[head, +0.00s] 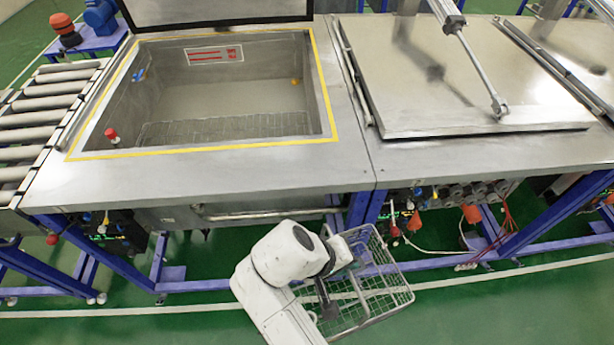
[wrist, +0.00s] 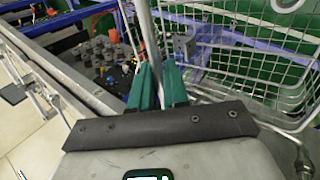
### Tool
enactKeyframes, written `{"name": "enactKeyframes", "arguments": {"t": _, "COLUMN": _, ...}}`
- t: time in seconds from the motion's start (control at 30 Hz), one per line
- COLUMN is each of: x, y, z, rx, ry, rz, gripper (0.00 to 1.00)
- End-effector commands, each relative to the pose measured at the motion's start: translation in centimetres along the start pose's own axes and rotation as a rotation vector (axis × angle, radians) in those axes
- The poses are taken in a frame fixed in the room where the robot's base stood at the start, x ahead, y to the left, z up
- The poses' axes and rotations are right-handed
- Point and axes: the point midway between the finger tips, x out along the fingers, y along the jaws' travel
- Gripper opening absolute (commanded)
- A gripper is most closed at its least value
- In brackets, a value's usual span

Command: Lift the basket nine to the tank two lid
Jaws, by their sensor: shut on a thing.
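A wire basket (head: 385,303) hangs in front of the tanks, above the green floor and below the tank rims. In the wrist view the basket (wrist: 225,55) shows as wire mesh at the right. My gripper (wrist: 158,85) has green fingers shut on a metal bar that appears to be part of the basket. My arm hides part of the basket and the grip in the head view. A flat metal lid (head: 440,85) lies shut over the right tank, with a piston rod on it. I cannot read any tank or basket number.
The left tank (head: 345,150) is open, with a yellow-edged rim and a wire rack (head: 225,128) low inside. A roller conveyor (head: 45,115) stands at the far left. Blue frame legs, hoses and valves (head: 470,195) lie under the tanks. The green floor in front is clear.

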Motion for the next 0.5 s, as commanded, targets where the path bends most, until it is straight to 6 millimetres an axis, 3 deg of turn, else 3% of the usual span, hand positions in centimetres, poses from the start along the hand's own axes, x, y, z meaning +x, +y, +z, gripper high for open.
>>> {"name": "enactKeyframes", "arguments": {"t": 0.1, "x": 2.4, "y": 1.4, "z": 0.5, "rx": 0.066, "ry": -0.044, "rz": 0.001, "gripper": 0.00}}
{"name": "enactKeyframes", "arguments": {"t": 0.5, "x": 8.5, "y": 4.6, "z": 1.8, "rx": 0.225, "ry": -0.153, "rz": 0.001, "gripper": 0.00}}
